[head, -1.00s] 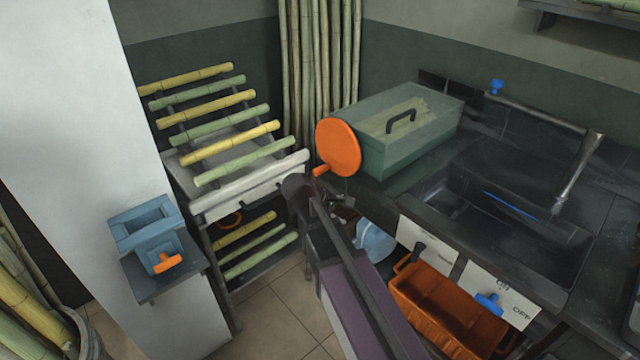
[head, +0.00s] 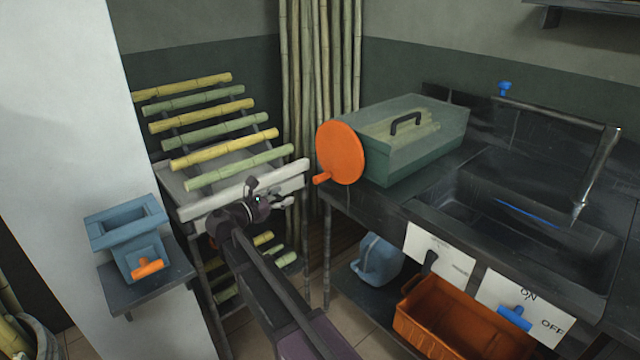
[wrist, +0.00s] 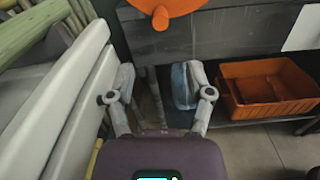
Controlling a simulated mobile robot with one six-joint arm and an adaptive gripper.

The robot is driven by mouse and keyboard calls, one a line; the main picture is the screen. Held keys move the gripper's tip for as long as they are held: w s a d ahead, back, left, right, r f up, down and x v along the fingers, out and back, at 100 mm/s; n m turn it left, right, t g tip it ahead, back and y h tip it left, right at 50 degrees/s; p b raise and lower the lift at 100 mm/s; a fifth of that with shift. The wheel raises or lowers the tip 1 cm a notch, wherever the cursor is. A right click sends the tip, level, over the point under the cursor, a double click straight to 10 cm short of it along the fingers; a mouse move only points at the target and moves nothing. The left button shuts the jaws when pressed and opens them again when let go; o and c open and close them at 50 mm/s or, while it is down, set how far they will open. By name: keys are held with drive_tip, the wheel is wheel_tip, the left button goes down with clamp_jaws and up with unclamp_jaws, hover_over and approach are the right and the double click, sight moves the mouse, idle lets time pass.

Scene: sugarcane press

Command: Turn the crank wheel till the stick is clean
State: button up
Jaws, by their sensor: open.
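The orange crank wheel (head: 341,152) is upright on the left end of a green box with a clear lid (head: 425,135). Its peg handle (head: 321,178) sticks out at the wheel's lower left. In the wrist view, the wheel's lower part (wrist: 175,6) and its handle (wrist: 160,18) show at the top edge. My gripper (head: 286,198) is left of and below the handle, apart from it, in front of the rack's white front edge. In the wrist view, my gripper (wrist: 160,88) is open with nothing between its fingers. Pale stalks show through the lid; I cannot tell whether any stick is clean.
A rack of yellow and green canes (head: 225,135) stands left, its white front edge (head: 240,192) close to my gripper. A blue device with an orange handle (head: 128,240) sits on a wall shelf. An orange crate (head: 445,318) and blue jug (head: 376,262) are below the dark sink counter (head: 390,208).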

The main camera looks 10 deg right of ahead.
sight(320, 179)
drive_tip(key=shift+d, duration=0.15)
drive_tip(key=shift+x, duration=6.8)
drive_tip(key=shift+w, duration=0.1)
clamp_jaws()
